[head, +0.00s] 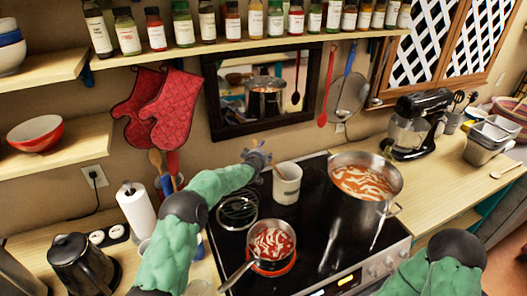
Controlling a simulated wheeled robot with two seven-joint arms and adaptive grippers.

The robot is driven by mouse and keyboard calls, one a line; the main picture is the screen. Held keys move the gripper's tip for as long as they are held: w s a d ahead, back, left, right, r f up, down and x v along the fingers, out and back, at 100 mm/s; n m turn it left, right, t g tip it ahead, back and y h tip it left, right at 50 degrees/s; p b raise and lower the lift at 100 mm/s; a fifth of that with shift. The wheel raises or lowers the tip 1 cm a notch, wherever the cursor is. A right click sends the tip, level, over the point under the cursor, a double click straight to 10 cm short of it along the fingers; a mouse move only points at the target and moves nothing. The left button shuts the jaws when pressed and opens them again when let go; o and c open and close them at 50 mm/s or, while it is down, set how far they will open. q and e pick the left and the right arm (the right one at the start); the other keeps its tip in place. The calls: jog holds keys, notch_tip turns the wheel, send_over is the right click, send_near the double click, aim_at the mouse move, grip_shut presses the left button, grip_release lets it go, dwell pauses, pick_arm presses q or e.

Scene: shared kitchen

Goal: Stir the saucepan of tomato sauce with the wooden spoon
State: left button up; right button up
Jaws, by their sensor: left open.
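The small saucepan (249,262) holds red sauce with pale swirls and sits on a red-glowing burner at the front of the black cooktop. Its handle points to the lower left. A white crock (287,187) stands behind it on the cooktop. A thin tan wooden handle (276,169), perhaps the wooden spoon's, shows at the crock's left rim beside my left gripper. My left gripper (259,156) is open, just left of and above the crock; I cannot tell whether it touches the handle. My right gripper is out of view; only part of that arm shows at lower right.
A large pot (376,215) of red sauce stands right of the crock. A wire coil trivet (238,209) lies under my left forearm. A paper towel roll (137,212) and black kettle (82,262) stand at left. A spice shelf (250,44) runs above.

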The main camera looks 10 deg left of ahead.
pick_arm(q)
jog(key=shift+w+f, duration=0.2)
jog(key=shift+w, duration=0.45)
grip_shut()
jog(key=c, duration=0.9)
grip_release()
grip_shut()
jog(key=shift+r, duration=0.15)
jog(key=shift+r+p, duration=1.2)
jog(key=shift+r, duration=0.2)
